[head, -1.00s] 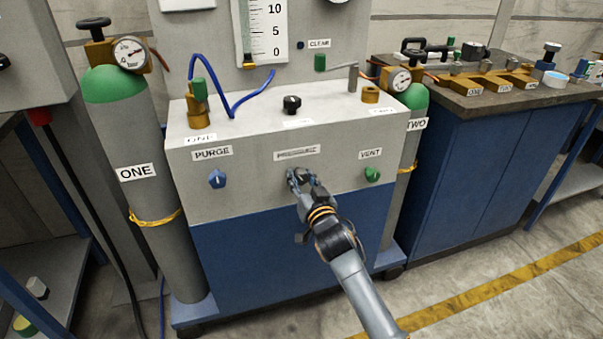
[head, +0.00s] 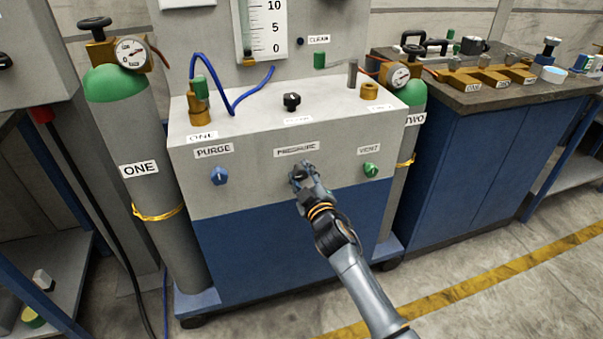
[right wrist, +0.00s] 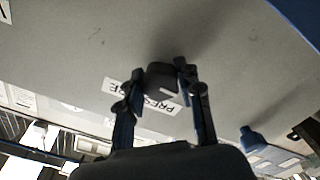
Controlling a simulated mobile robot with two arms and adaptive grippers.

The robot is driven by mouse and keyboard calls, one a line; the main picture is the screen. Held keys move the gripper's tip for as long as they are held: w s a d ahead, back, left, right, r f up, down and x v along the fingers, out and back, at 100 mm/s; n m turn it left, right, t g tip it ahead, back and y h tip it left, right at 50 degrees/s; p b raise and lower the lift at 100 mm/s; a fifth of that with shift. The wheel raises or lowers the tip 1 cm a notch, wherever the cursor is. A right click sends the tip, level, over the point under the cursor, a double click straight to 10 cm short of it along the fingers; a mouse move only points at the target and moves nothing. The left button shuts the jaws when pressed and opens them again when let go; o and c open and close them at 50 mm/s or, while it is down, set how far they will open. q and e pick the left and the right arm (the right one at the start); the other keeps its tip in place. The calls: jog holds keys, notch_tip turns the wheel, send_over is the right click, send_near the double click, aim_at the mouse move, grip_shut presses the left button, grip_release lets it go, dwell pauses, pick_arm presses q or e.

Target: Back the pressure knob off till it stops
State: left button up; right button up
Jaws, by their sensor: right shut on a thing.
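The pressure knob is mostly hidden behind my right gripper (head: 298,180) in the head view. It sits on the front panel below the PRESSURE label (head: 297,150). In the right wrist view the dark knob (right wrist: 162,78) shows between the two fingers of my right gripper (right wrist: 156,88), which are shut on it from both sides. The PRESSURE label (right wrist: 116,86) is partly covered there. My left gripper is in neither view.
The blue PURGE knob (head: 219,176) is left of my gripper and the green VENT knob (head: 370,170) is right. A black knob (head: 291,101) stands on top. Cylinder ONE (head: 139,195) flanks the cabinet; a blue bench (head: 470,160) stands at right.

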jog(key=n, duration=0.4)
jog(key=shift+n, duration=2.3)
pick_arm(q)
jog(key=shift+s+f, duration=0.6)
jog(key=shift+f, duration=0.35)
pick_arm(e)
jog(key=shift+n, duration=0.4)
jog(key=o, duration=1.2)
